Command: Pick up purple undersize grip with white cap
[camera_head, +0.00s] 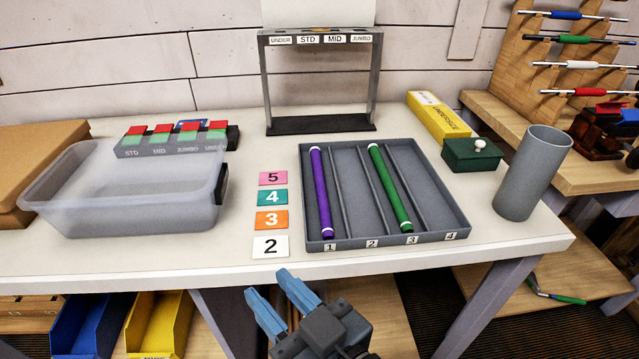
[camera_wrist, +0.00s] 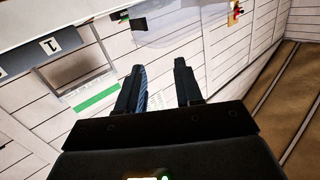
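A purple grip (camera_head: 321,190) with pale ends lies in slot 1 of the grey slotted tray (camera_head: 459,219), at its left side. A green grip (camera_head: 390,187) with pale ends lies in slot 3. My gripper (camera_head: 276,287) is in front of the table's front edge, below and left of the tray, with its two blue fingers apart and nothing between them. In the wrist view my gripper (camera_wrist: 160,80) also shows its fingers spread and empty. The purple grip is not clearly visible in the wrist view.
Number cards (camera_head: 272,220) lie left of the tray. A translucent bin (camera_head: 130,215) stands at the left. A grey cylinder (camera_head: 533,172), green box (camera_head: 471,155) and yellow box (camera_head: 438,115) stand at the right. A labelled rack (camera_head: 377,80) stands behind the tray.

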